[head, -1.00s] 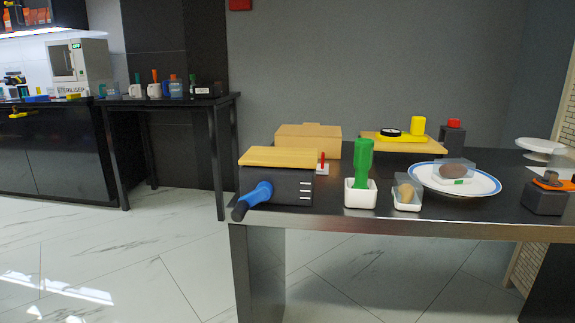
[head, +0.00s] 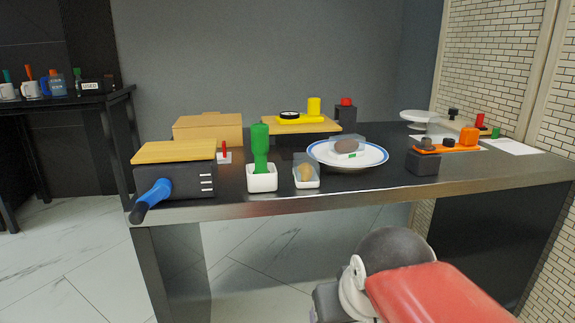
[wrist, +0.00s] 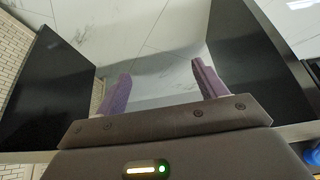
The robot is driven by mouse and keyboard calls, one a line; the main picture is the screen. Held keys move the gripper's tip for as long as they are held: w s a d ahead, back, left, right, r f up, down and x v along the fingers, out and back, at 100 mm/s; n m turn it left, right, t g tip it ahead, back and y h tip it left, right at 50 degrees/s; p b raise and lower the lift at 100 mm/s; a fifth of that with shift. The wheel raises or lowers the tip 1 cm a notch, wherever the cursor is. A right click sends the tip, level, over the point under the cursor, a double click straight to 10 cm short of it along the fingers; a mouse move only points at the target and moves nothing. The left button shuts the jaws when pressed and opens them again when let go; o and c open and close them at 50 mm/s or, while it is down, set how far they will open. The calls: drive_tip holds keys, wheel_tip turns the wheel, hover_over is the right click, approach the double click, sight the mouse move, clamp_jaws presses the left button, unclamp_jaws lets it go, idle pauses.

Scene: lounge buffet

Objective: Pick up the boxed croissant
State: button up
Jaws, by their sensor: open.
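A small clear box with a golden-tan item in a white base (head: 306,176), which looks like the boxed croissant, sits near the front edge of the dark table. It is between a white dish with a green-handled thing (head: 262,165) and a blue-rimmed white plate (head: 376,160). The boxed croissant is not in the wrist view. In the head view my arm is low at the right, in front of the table.
A dark box with a wooden top and blue handle (head: 174,170) stands at the table's left end. A wooden box (head: 208,129) and a board with yellow things (head: 300,126) are behind. A dark block (head: 423,163) and an orange tray (head: 447,148) are at right.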

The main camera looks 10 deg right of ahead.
drive_tip(key=w+r+p, duration=0.2)
drive_tip(key=w+r, duration=1.3)
wheel_tip(320, 180, up, 6)
drive_tip(key=r+p, duration=0.1)
drive_tip(key=p, duration=0.1)
hover_over(306, 159)
drive_tip(key=s, duration=0.2)
drive_tip(key=shift+s+a+f+m+g, duration=0.15)
drive_tip(key=shift+a+f+m+g, duration=0.15)
drive_tip(key=shift+m+g, duration=0.1)
drive_tip(key=shift+f, duration=0.1)
drive_tip(key=x, duration=0.2)
drive_tip(key=b+x, duration=0.1)
drive_tip(key=x, duration=0.3)
drive_tip(key=shift+s+d+f+b, duration=0.2)
drive_tip(key=shift+d+f+b, duration=0.05)
drive_tip(key=shift+f+b, duration=0.1)
drive_tip(key=shift+w+f, duration=0.25)
drive_tip(key=shift+f, duration=0.2)
drive_tip(key=c, duration=1.1)
drive_tip(key=shift+r, duration=0.1)
wheel_tip(306, 159, up, 8)
drive_tip(key=p, duration=0.2)
drive_tip(key=shift+p, duration=0.35)
drive_tip(key=shift+r, duration=0.95)
